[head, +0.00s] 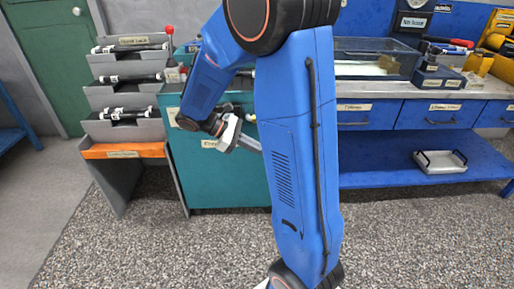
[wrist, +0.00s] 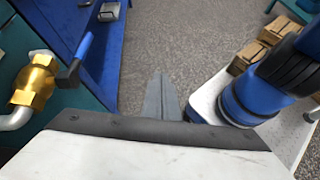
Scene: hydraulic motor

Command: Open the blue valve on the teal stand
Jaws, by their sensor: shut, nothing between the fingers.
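The valve (wrist: 38,82) shows at the left of the wrist view, a brass body on a silver pipe. Its blue handle (wrist: 82,47) has a dark base and sticks out from the body toward the upper right. The teal stand (wrist: 80,97) is beside it; in the head view the teal stand (head: 235,180) is behind my arm. I cannot make out the valve in the head view. My gripper (wrist: 160,92) is shut and empty, to the right of the valve and apart from it. In the head view my gripper (head: 250,143) is in front of the stand, its tips partly hidden by my arm.
A grey rack (head: 122,73) with black tools and an orange ledge (head: 125,150) stands left of the stand. A blue workbench (head: 420,172) with drawers and a white tray (head: 440,161) is at the right. The speckled floor (head: 110,245) in front is clear.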

